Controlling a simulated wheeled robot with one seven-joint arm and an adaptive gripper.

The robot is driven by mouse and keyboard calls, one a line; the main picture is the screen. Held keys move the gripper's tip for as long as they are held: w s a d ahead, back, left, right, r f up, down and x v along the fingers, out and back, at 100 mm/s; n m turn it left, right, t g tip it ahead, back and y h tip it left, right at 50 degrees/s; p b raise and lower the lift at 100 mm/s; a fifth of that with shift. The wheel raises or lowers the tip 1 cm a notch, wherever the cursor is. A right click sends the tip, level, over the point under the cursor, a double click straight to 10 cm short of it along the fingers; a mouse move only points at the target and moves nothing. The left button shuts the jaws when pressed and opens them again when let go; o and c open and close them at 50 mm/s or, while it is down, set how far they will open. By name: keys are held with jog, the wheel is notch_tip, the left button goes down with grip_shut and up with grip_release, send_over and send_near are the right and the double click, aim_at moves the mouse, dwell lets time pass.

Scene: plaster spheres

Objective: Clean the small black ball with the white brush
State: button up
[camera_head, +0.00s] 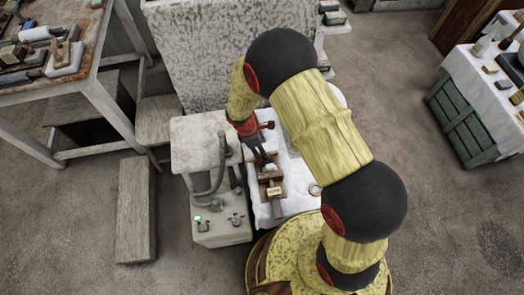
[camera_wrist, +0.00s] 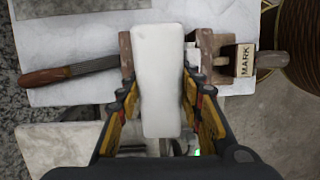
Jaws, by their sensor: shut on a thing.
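My gripper (camera_wrist: 160,95) is shut on a long white block (camera_wrist: 158,75), with one finger on each side of it. The block has a smooth, plain face. It may be the white brush, but no bristles show. In the head view my gripper (camera_head: 262,157) is low over the white-covered worktop, and the block is hard to make out there. I cannot make out the small black ball in either view. My own arm covers part of the worktop in the head view.
A file with a wooden handle (camera_wrist: 50,76) lies left of the block on the white cloth (camera_wrist: 85,35). A wooden tool marked "MARK" (camera_wrist: 245,60) lies to the right. A grey machine with a hose (camera_head: 215,215) stands beside the worktop. A tool table (camera_head: 75,78) is at upper left.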

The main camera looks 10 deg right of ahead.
jog(key=shift+a+r+p, duration=0.2)
jog(key=shift+r+p, duration=0.1)
jog(key=shift+r, duration=0.35)
jog(key=shift+r, duration=0.1)
jog(key=shift+p+v, duration=1.6)
jog(key=shift+v, duration=0.35)
